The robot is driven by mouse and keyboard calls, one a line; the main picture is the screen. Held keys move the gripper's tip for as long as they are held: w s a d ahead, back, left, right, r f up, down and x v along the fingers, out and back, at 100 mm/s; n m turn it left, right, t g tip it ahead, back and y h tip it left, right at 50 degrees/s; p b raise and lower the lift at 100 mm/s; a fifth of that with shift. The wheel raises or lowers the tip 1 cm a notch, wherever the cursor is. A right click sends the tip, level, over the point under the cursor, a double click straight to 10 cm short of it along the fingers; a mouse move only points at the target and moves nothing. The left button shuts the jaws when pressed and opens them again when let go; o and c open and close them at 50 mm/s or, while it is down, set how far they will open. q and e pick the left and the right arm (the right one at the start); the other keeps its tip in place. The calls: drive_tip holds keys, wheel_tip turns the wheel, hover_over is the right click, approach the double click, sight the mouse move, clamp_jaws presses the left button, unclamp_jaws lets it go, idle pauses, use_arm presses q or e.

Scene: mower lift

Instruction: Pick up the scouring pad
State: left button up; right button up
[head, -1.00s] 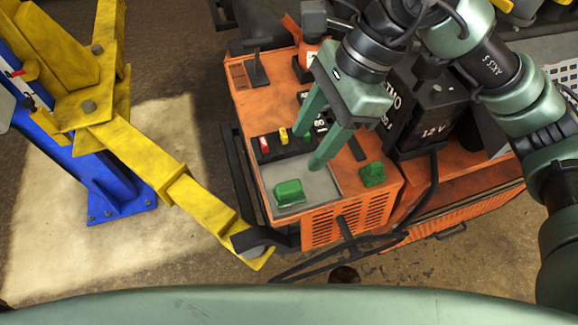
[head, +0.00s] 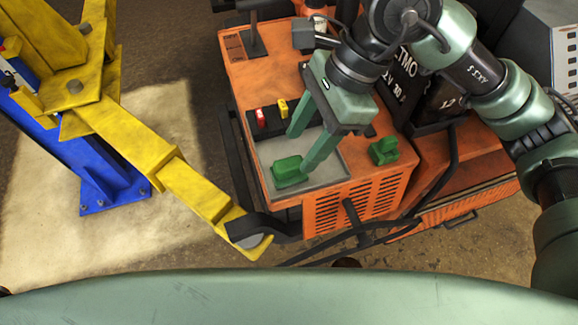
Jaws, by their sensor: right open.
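A green block (head: 288,171), which looks like the scouring pad, lies in the grey tray (head: 336,179) on top of the orange machine. My right gripper (head: 302,149) is open, with green fingers pointing down over the tray. Its nearer fingertip is right beside the block in the picture, and its other fingertip is farther back. I cannot tell whether either touches it. Nothing is between the fingers. My left gripper is not in view.
A second green piece (head: 384,151) sits on the orange machine (head: 355,205) right of the tray. A red item (head: 261,118) and a yellow item (head: 283,108) stand behind the tray. A yellow lift arm (head: 190,190) reaches close on the left. Black cables hang at the front.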

sight(291, 162)
drive_tip(key=p+x, duration=0.2)
drive_tip(key=x, duration=0.2)
drive_tip(key=shift+s+a+f, duration=0.1)
drive_tip(key=shift+a+f, duration=0.05)
drive_tip(key=shift+f, duration=0.05)
drive_tip(key=shift+a+f, duration=0.1)
drive_tip(key=shift+f, duration=0.25)
clamp_jaws()
drive_tip(key=shift+r, duration=0.7)
wheel_tip(291, 162, up, 19)
drive_tip(key=b, duration=0.4)
drive_tip(key=shift+f, duration=0.15)
